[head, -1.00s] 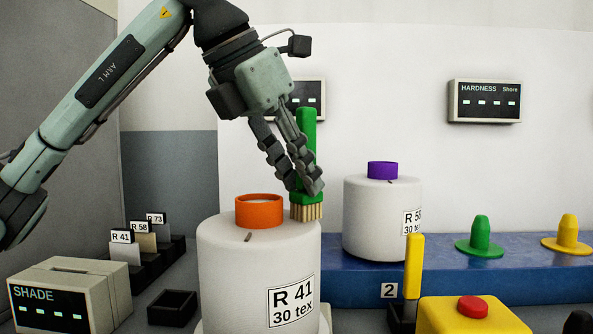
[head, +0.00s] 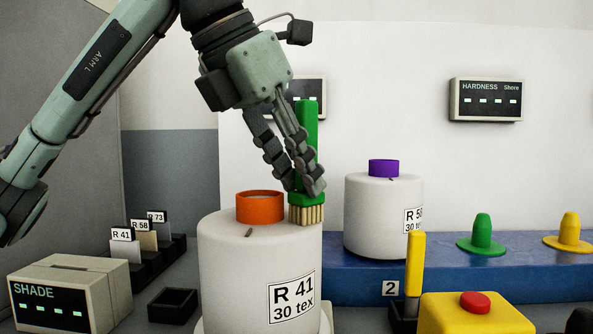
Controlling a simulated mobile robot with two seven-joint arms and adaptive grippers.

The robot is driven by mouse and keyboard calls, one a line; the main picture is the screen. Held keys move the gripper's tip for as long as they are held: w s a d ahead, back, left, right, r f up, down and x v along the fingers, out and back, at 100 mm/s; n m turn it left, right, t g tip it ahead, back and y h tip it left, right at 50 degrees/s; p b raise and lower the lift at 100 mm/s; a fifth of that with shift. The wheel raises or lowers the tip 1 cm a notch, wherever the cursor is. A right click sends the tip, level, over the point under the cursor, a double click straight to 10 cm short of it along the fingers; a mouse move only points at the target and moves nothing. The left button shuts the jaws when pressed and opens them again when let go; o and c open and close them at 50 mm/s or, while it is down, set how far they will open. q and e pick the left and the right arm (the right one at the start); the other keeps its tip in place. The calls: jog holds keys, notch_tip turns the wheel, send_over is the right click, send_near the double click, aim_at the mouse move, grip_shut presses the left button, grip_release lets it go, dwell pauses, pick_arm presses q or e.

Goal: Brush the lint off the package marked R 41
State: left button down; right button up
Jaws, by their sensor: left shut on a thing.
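The package marked R 41 (head: 235,275) is a large white yarn cylinder with an orange tube end (head: 260,207) on top. A small dark bit of lint (head: 249,233) lies on its top, in front of the orange tube. My left gripper (head: 302,190) is shut on the green brush (head: 308,135), which stands upright with its tan bristles (head: 307,214) down. The bristles are at the right part of the package's top, right of the orange tube; I cannot tell whether they touch.
A second white package (head: 382,215) with a purple tube stands on the blue bench (head: 355,280) behind. Green and yellow pegs stand further right. A yellow box with a red button (head: 475,302) is front right. The SHADE box (head: 70,295) and a small black tray (head: 172,305) are left.

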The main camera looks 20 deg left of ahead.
aim_at(303, 116)
pick_arm(q)
jog(key=shift+s+d, duration=0.15)
jog(key=shift+s, duration=0.4)
notch_tip(303, 116, up, 6)
jog(key=p, duration=0.4)
jog(key=shift+r, duration=1.05)
pick_arm(e)
notch_tip(303, 116, up, 4)
jog(key=shift+r, duration=0.15)
jog(key=s+f+g, duration=0.1)
jog(key=s+f, duration=0.3)
jog(key=f, duration=1.1)
jog(key=shift+d+f, duration=0.2)
jog(key=shift+d, duration=0.15)
